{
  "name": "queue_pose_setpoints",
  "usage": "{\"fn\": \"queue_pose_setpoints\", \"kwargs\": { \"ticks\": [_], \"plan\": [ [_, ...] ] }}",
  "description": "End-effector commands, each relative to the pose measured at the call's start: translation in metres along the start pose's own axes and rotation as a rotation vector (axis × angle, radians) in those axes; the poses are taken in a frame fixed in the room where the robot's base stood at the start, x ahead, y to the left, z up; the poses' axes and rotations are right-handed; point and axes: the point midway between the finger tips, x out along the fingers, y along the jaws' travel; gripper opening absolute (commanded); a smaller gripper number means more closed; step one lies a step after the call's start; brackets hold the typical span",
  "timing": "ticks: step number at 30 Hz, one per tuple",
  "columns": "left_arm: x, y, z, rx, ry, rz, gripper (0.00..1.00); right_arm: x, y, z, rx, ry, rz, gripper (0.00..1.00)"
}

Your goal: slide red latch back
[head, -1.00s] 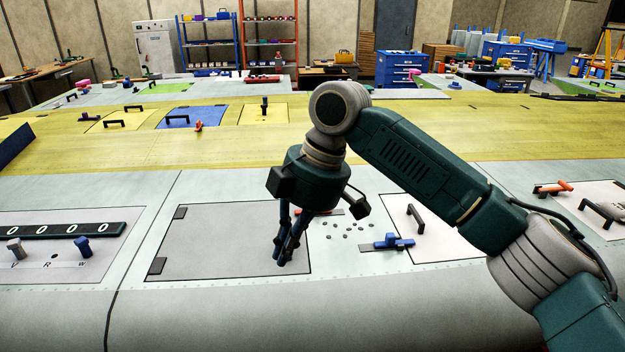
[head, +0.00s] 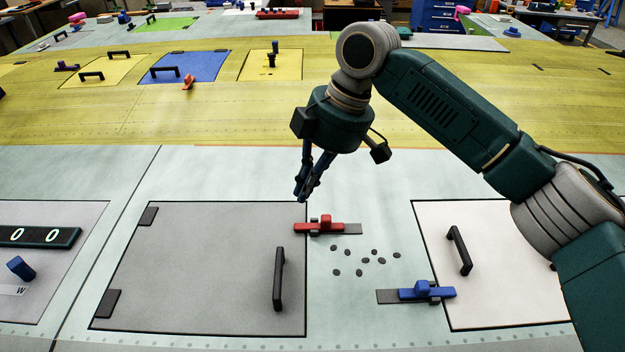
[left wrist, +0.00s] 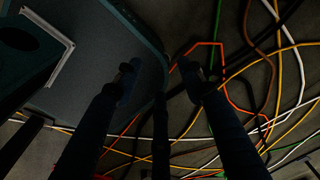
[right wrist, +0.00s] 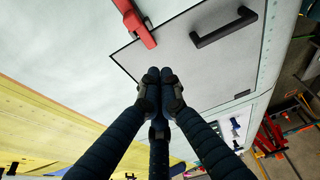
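The red latch (head: 325,226) lies at the upper right corner of the grey panel (head: 200,270). Its red bar crosses the panel's right edge, and a grey strip shows at its right end. The latch also shows at the top of the right wrist view (right wrist: 135,22). My right gripper (head: 302,196) hangs above and beyond the latch, apart from it. In the right wrist view its fingers (right wrist: 159,75) are together with nothing between them. My left gripper (left wrist: 160,72) is out of the head view; its wrist view shows fingers apart, empty, above a cable-strewn floor.
A black handle (head: 279,279) stands on the grey panel. Several dark loose pieces (head: 367,260) lie right of it. A blue latch (head: 425,291) sits at the white panel (head: 500,270). The surface beyond the red latch is clear.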

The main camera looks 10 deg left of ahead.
Motion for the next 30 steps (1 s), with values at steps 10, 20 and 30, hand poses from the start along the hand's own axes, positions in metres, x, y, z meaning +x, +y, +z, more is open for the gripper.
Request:
{"fn": "queue_pose_setpoints", "kwargs": {
  "ticks": [10,20,30],
  "plan": [
    [-0.03,-0.001,-0.01,0.0,0.014,0.0,0.4,0.071,-0.001,-0.001,0.001,-0.001,-0.004,0.0],
    [-0.052,-0.002,-0.024,-0.001,0.031,-0.002,0.4,0.062,0.0,0.035,0.001,-0.001,0.0,0.0],
    [-0.051,-0.001,-0.015,-0.001,0.018,-0.001,0.4,0.063,-0.001,0.038,0.0,0.0,0.0,0.0]
  ]
}}
